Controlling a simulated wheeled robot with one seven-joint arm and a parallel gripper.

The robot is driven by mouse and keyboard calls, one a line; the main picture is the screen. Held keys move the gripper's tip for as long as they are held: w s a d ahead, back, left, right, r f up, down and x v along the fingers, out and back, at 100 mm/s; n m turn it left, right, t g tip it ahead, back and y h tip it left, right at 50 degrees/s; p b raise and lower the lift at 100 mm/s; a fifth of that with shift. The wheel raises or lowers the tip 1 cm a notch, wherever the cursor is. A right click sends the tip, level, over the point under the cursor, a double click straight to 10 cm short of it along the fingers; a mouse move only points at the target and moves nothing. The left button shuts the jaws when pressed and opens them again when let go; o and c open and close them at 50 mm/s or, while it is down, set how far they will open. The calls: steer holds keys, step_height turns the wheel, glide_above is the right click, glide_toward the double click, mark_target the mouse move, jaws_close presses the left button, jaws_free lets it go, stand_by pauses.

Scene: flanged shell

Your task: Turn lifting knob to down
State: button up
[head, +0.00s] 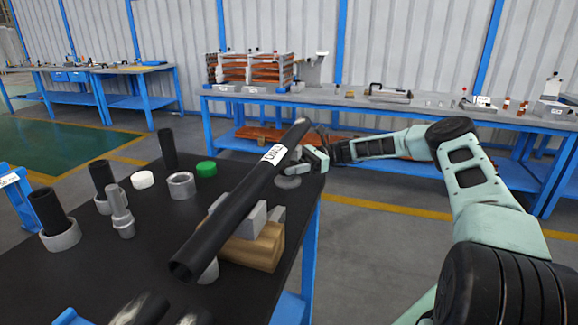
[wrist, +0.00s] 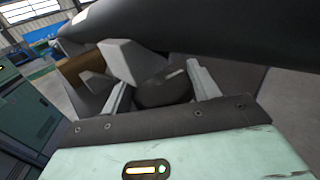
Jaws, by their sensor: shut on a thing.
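My gripper (head: 314,158) is at the far right end of the long black tube (head: 235,200), on its right side by the table edge. In the wrist view, the two light grey fingers of my gripper (wrist: 160,84) stand either side of a dark rounded piece, which I take for the lifting knob (wrist: 163,92). The fingers are shut on it. The black tube (wrist: 190,28) passes just beyond the fingers. In the head view the knob is hidden behind my gripper and the tube, and its turned position cannot be read.
The tube, with a white label (head: 273,154), lies sloping over grey supports and a wooden block (head: 252,250). Grey rings, black cylinders, a white cap (head: 142,180) and a green cap (head: 206,169) stand on the dark table (head: 120,265). A long workbench (head: 420,103) stands behind.

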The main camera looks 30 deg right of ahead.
steer(key=shift+f+n+g, duration=0.1)
steer(key=shift+n+g, duration=0.4)
steer(key=shift+g, duration=0.3)
steer(key=o, duration=1)
steer(key=shift+c, duration=0.2)
